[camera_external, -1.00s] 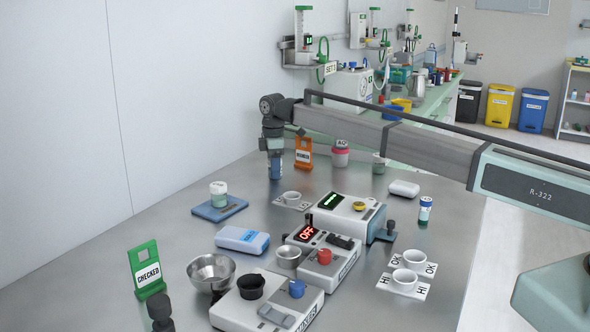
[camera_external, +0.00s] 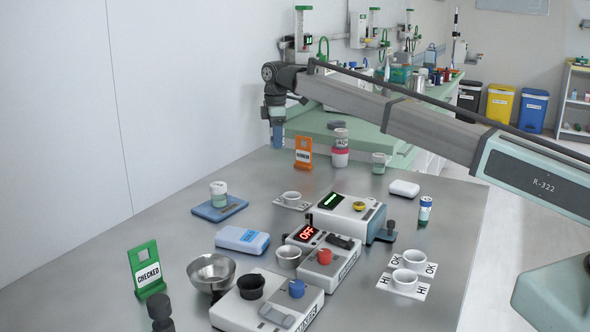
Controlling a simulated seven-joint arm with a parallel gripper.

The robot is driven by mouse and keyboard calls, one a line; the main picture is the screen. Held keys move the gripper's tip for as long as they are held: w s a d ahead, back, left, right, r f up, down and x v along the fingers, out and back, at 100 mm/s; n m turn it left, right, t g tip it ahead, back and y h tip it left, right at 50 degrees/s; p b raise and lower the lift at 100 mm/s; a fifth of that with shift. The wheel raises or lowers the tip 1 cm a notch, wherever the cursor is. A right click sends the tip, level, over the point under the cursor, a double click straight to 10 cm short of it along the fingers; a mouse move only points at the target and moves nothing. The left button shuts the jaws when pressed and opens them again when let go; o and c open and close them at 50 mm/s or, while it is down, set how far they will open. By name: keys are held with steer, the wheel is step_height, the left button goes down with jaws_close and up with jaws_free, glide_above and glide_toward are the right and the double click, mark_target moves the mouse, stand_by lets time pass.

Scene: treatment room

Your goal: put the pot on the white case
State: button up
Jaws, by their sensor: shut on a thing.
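My gripper (camera_external: 275,118) is at the back left of the steel table, pointing down. It is shut on a small blue-sided pot (camera_external: 278,137) and holds it above the table; the jaws hide its top. The white case (camera_external: 404,188), small with rounded edges, lies flat on the table to the right of my gripper and nearer the camera. Nothing rests on it. A larger white-and-blue case (camera_external: 242,240) lies left of the middle.
An orange sign (camera_external: 303,153) and a pink jar (camera_external: 340,158) stand right of my gripper. A clear greenish jar (camera_external: 379,164) stands behind the white case, and a blue-labelled vial (camera_external: 425,211) to its right. A white device (camera_external: 346,216) stands in front.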

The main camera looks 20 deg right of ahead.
steer(key=w+d+r+m, duration=0.1)
steer(key=w+d+r, duration=0.2)
steer(key=d, duration=0.6)
steer(key=n, duration=0.2)
glide_above(404, 184)
steer(key=shift+f, duration=4.75)
steer(key=shift+f, duration=0.15)
steer(key=o, duration=1)
steer(key=shift+o, duration=0.2)
